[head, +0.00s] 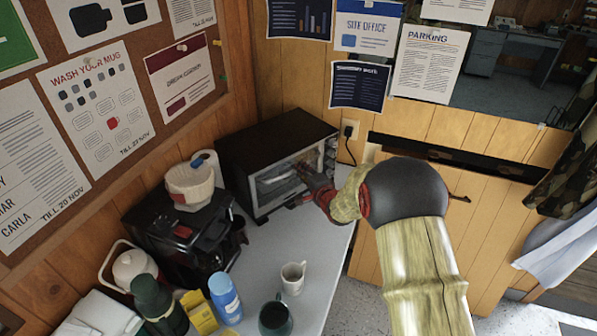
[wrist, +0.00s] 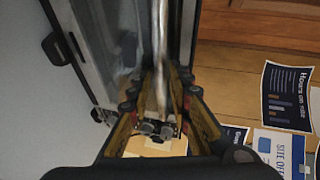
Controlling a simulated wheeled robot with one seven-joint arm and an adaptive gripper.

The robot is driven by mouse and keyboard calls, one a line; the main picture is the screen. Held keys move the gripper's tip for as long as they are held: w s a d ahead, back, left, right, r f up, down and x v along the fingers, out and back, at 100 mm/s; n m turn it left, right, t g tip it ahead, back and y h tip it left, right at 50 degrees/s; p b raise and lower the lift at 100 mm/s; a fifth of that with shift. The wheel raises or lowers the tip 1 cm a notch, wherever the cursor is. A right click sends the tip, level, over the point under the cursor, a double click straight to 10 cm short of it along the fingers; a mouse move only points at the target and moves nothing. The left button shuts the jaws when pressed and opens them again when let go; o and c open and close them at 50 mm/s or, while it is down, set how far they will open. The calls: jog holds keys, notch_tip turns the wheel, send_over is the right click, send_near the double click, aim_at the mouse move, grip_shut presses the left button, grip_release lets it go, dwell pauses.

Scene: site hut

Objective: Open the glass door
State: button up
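The toaster oven (head: 268,150) is a black box with a silver front, at the back corner of the table. Its glass door (head: 272,188) looks upright and closed; my gripper hides part of its right side. My gripper (head: 305,188) is at the front of the door. In the wrist view, the glass door (wrist: 118,35) lies left of a long pale handle bar (wrist: 161,30). The bar runs between the two fingers of my gripper (wrist: 163,75), which are drawn in close on it from both sides.
A coffee maker (head: 182,235) stands left of the oven. A white mug (head: 292,278), a dark mug (head: 275,318) and a blue bottle (head: 225,297) stand in front. The table (head: 318,262) is bare right of the white mug. Wooden walls close off the back and left.

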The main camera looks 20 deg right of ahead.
jog(key=shift+x, duration=1.35)
jog(key=shift+r, duration=0.1)
jog(key=shift+c, duration=0.9)
grip_shut()
